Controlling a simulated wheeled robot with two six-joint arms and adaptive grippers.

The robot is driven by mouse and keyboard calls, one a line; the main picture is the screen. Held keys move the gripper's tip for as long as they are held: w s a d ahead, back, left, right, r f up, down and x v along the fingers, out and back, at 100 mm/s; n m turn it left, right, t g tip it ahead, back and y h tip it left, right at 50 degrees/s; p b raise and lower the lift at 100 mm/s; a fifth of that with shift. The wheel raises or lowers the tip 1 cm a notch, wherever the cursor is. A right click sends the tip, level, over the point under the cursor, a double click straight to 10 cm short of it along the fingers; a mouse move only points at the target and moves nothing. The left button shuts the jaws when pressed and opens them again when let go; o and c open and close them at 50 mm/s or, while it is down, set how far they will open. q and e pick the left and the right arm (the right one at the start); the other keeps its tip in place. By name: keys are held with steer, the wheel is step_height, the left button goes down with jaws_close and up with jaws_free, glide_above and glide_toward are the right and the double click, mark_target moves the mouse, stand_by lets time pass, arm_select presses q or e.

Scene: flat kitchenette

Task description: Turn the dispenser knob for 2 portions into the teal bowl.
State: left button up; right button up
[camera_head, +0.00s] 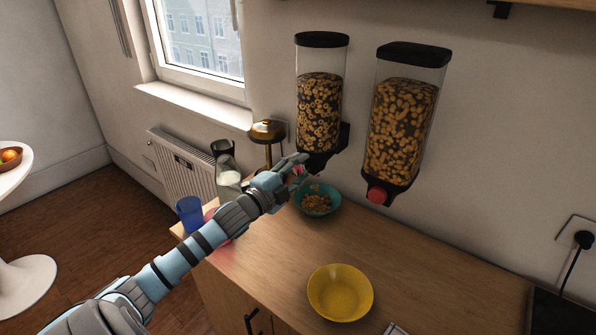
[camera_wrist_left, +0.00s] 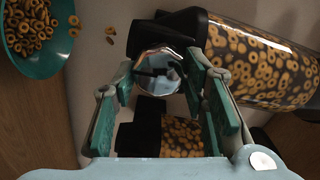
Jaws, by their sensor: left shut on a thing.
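The left cereal dispenser (camera_head: 319,100) hangs on the wall, partly full of brown and tan rings. My left gripper (camera_head: 298,166) is at its lower spout and shut on the dispenser knob. In the left wrist view the faceted, shiny knob (camera_wrist_left: 160,72) sits between the fingers of my left gripper (camera_wrist_left: 160,66). The teal bowl (camera_head: 337,205) stands on the counter below the spout with rings in it. It also shows in the left wrist view (camera_wrist_left: 42,68), with a few loose rings beside it. My right gripper is not in view.
A second dispenser (camera_head: 402,125) with a red knob (camera_head: 377,195) hangs to the right. A yellow bowl (camera_head: 340,292) stands at the counter's front. A blue cup (camera_head: 189,213), a glass jar (camera_head: 228,183) and a brass lamp (camera_head: 267,131) stand left. The counter's right middle is clear.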

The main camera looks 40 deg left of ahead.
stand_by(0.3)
arm_select(q)
steer(key=o, duration=1.2)
steer(key=shift+c, duration=0.2)
